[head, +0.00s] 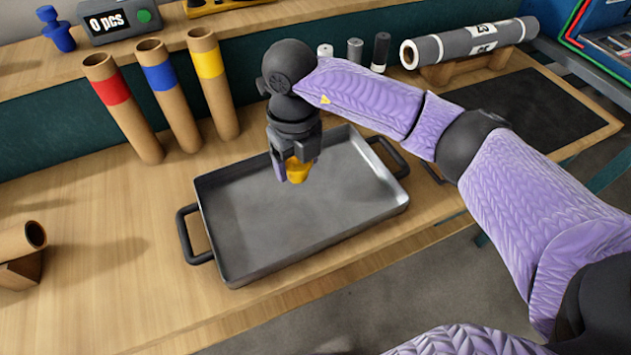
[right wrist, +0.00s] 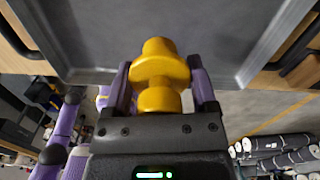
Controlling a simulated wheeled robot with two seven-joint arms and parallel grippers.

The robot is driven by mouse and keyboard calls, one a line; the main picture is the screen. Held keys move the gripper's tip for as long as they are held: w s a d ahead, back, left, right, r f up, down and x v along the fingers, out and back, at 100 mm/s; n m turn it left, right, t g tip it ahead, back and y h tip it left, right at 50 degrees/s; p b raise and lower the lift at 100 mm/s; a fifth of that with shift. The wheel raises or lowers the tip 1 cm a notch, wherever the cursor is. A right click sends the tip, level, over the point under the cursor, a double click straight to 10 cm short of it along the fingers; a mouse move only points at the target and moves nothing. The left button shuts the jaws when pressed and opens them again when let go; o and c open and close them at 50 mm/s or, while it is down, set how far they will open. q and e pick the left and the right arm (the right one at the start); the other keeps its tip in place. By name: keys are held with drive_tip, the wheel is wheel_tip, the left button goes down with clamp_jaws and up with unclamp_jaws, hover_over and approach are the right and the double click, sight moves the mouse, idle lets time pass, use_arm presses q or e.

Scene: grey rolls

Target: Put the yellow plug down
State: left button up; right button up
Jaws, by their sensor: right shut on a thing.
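The yellow plug (head: 297,170) is held between the fingers of my right gripper (head: 293,165), above the grey metal tray (head: 240,250). In the right wrist view the plug (right wrist: 160,75) shows as a rounded, waisted piece between two purple fingers, with the tray floor (right wrist: 185,30) behind it. My right gripper points down over the back middle part of the tray. The tray looks empty. I cannot tell the exact gap between plug and tray floor. My left gripper is not in view.
Three cardboard tubes with a red (head: 112,90), a blue (head: 160,77) and a yellow band (head: 209,65) stand behind the tray. A blue plug (head: 58,32) and a counter reading "0 pcs" (head: 120,20) are on the shelf. A grey roll (head: 465,45) lies back right.

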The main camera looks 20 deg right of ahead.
wheel_tip(320, 180, down, 7)
drive_tip(key=shift+b, duration=0.95)
drive_tip(key=shift+r, duration=0.15)
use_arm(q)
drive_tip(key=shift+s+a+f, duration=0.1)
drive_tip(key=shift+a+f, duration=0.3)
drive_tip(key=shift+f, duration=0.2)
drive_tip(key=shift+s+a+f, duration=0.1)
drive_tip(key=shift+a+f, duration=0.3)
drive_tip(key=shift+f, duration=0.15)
use_arm(e)
drive_tip(key=o, duration=1)
drive_tip(key=shift+c, duration=0.2)
drive_tip(key=o, duration=0.3)
wheel_tip(320, 180, up, 11)
drive_tip(key=p, duration=0.4)
drive_tip(key=shift+r, duration=0.5)
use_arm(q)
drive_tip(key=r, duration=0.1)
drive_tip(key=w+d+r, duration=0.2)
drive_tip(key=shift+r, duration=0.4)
